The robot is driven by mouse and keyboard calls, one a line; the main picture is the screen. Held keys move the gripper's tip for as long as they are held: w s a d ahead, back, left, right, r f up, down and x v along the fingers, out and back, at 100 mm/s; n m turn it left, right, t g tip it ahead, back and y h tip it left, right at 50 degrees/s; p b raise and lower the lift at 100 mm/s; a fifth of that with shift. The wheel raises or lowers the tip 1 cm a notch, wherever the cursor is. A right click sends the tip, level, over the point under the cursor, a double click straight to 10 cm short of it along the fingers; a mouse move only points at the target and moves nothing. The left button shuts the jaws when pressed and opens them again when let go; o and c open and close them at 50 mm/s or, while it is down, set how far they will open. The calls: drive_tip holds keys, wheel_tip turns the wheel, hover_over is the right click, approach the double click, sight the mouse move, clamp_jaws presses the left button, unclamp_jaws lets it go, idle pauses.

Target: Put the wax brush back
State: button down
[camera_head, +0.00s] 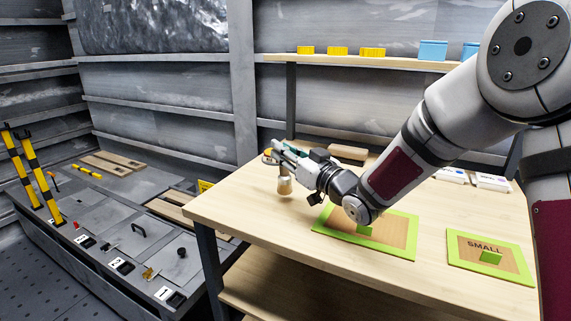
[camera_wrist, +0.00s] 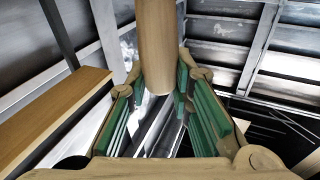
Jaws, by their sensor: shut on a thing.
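My gripper (camera_head: 277,153) is at the far left part of the wooden table, with its jaws closed around a pale wooden, rounded thing that I take to be the wax brush (camera_head: 284,186). Its lower end hangs below the fingers, over or at the tabletop; I cannot tell whether it touches. In the wrist view a smooth wooden cylinder (camera_wrist: 155,40) stands between the green-padded fingers (camera_wrist: 158,92). The bristles are not clearly seen.
The table (camera_head: 235,208) carries a green-framed board (camera_head: 395,246), a second board marked SMALL (camera_head: 478,246) and a wooden block (camera_head: 347,152). Yellow and blue containers (camera_head: 433,50) stand on the shelf behind. A grey bench with numbered hatches (camera_head: 130,235) lies left.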

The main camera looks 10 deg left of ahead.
sight(285, 175)
drive_tip(key=shift+f+b, duration=0.35)
drive_tip(key=shift+f, duration=1.05)
drive_tip(key=shift+f, duration=0.1)
drive_tip(key=c, duration=1.4)
unclamp_jaws()
drive_tip(key=p+v, duration=0.1)
drive_tip(key=v, duration=1.1)
